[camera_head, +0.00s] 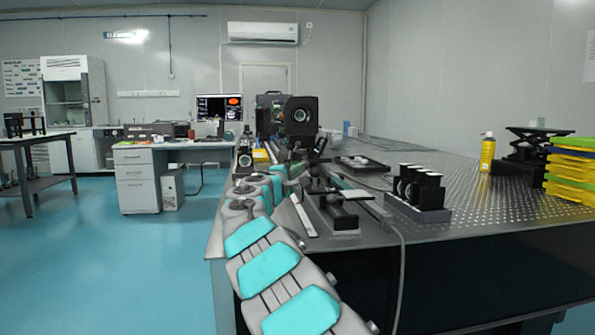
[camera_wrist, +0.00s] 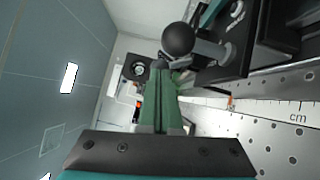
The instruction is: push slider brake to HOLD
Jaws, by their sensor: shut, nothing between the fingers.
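In the wrist view a black ball knob (camera_wrist: 178,39) sits on a short grey rod (camera_wrist: 212,50) that runs into a black block (camera_wrist: 262,38). It looks like the slider's brake lever, but no HOLD marking is readable. My gripper (camera_wrist: 161,74) shows as two green fingers, shut and empty. Its tips point at the area just below the ball in the picture; I cannot tell whether they touch it. In the head view my arm reaches forward along the table's left edge, and the brake and fingertips are too small or hidden to make out.
A scale marked cm (camera_wrist: 298,117) runs beside the block above the perforated optical table (camera_head: 480,200). In the head view a dark camera-like device (camera_head: 298,115) stands beyond my arm. Black mounts (camera_head: 419,190) and a flat black stage (camera_head: 345,216) stand to its right.

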